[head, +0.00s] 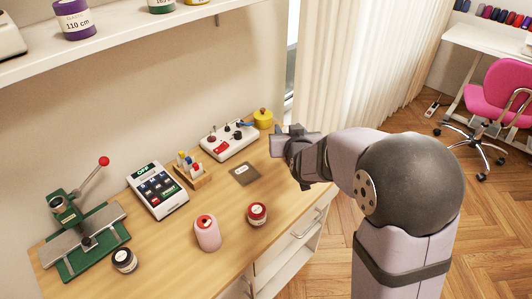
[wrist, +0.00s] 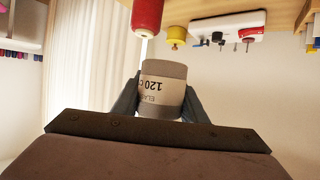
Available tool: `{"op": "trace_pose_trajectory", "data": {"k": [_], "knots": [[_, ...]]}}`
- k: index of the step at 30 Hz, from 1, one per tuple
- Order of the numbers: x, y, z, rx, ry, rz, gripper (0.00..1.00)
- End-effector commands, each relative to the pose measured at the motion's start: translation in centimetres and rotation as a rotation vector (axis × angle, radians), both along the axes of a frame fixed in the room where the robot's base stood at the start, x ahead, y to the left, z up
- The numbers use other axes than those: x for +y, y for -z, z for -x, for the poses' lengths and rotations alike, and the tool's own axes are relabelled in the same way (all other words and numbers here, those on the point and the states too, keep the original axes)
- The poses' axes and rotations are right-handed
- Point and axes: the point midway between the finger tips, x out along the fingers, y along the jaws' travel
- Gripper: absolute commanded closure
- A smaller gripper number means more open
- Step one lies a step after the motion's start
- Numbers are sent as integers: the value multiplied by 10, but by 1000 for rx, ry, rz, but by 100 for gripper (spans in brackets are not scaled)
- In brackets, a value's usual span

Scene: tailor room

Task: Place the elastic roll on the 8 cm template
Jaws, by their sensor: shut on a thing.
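My gripper (wrist: 160,92) is shut on the elastic roll (wrist: 162,80), a grey-brown cylinder with a pale label that reads "120 c" upside down in the wrist view. One dark finger presses on each side of it. In the head view my gripper (head: 284,145) is at the right edge of the table, right of a dark flat card (head: 243,174) with a small white label. That card looks like the template, but its writing is too small to read. The roll is hard to make out in the head view.
A white switch box (head: 228,141), a yellow pot (head: 263,119), a wooden rack (head: 191,170), a keypad device (head: 158,190) and a green lever press (head: 85,238) line the back.

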Motion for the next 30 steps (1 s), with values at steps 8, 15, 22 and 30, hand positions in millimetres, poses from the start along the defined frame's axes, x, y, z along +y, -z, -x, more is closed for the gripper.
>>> {"op": "trace_pose_trajectory", "data": {"k": [8, 15, 22, 30], "knots": [[35, 73, 3, 4, -63, 1, 86], [107, 104, -29, -5, -241, 2, 86], [140, 74, -51, -3, -337, 1, 86], [150, 67, -54, 3, -358, -1, 86]]}}
